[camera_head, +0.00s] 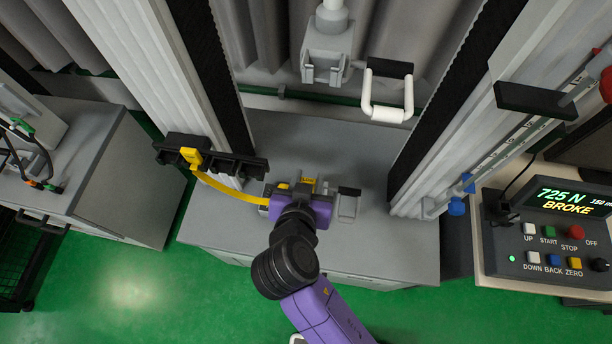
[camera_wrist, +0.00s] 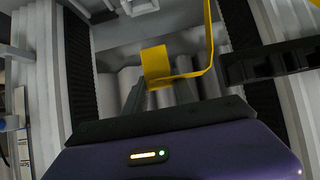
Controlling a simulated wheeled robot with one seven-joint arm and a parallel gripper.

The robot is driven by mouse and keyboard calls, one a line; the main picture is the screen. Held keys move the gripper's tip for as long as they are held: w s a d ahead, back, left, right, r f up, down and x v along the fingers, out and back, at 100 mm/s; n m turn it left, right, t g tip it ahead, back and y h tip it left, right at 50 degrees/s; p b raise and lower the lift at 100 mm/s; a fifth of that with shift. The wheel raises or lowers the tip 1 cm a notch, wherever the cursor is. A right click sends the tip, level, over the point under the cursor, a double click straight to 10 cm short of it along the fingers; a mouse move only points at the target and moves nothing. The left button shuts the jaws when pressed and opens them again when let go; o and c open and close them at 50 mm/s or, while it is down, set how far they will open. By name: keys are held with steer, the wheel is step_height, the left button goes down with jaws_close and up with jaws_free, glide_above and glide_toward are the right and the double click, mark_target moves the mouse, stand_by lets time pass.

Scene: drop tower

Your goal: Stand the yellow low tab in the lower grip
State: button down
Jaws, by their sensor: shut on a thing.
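My gripper (camera_head: 300,192) is purple and shut on the tab, seen from above at the lower grip. The lower grip (camera_head: 347,207) is grey with a black handle, on the grey machine base; my gripper hides much of it. I cannot tell whether the tab touches the grip.
A black rack (camera_head: 228,166) at the left holds the strap's other yellow end (camera_head: 191,157). The upper grip (camera_head: 325,66) hangs above, with a white handle (camera_head: 388,110) beside it. Columns flank the base. The control box (camera_head: 550,240) at right reads BROKE.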

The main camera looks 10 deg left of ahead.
steer(key=shift+w+d+f+b, duration=0.2)
steer(key=shift+w+f+b, duration=0.55)
steer(key=shift+f+b, duration=1.4)
steer(key=shift+w+d+f+b, duration=0.25)
steer(key=shift+w+f+b, duration=0.55)
steer(key=shift+f+b, duration=1.35)
steer(key=shift+w+d+f+b, duration=0.2)
steer(key=shift+w+f+b, duration=0.9)
steer(key=shift+f, duration=1.75)
steer(key=shift+s+b, duration=0.3)
steer(key=shift+s, duration=0.05)
steer(key=c, duration=0.9)
jaws_free()
steer(key=shift+c, duration=0.2)
